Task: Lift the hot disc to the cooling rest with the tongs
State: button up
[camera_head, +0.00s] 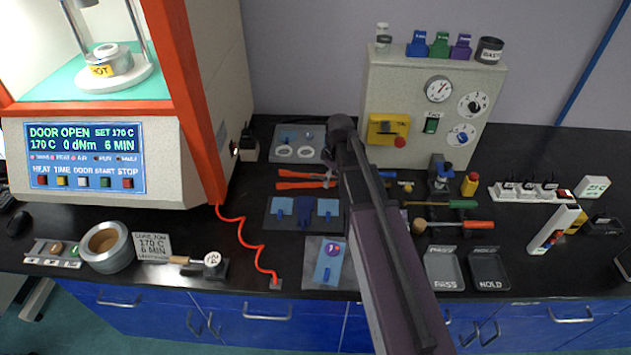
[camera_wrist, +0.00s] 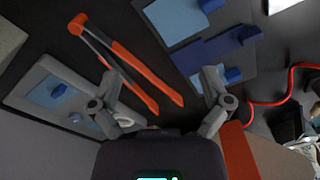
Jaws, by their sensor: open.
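The tongs (camera_head: 305,179) with orange handles lie on the black bench, left of my arm in the head view. In the wrist view the tongs (camera_wrist: 135,68) lie slantwise ahead of and between my spread fingers. My gripper (camera_wrist: 163,95) is open and empty; no finger clearly touches the tongs. In the head view my arm hides most of the gripper. A metal piece with a yellow HOT label (camera_head: 102,71) sits on the round plate inside the open machine at upper left. I cannot tell which item is the cooling rest.
A grey tray with two pale rings (camera_head: 297,143) lies behind the tongs. A dark mat with blue pieces (camera_head: 303,214) lies in front. A red coiled cord (camera_head: 255,244) runs left of it. The orange-framed machine (camera_head: 185,100) stands left, a grey control box (camera_head: 434,100) right.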

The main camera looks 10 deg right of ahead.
aim_at(324, 177)
jog(key=w+n, duration=0.5)
jog(key=w, duration=0.4)
jog(key=shift+r+n, duration=0.15)
jog(key=shift+n, duration=0.25)
jog(key=shift+a, duration=0.1)
jog(key=f+b, duration=0.6)
jog(key=a+f+b, duration=0.1)
jog(key=f+b, duration=0.1)
jog(key=f, duration=0.1)
jog(key=shift+b, duration=0.4)
jog(key=c, duration=0.7)
jog(key=shift+r, duration=0.1)
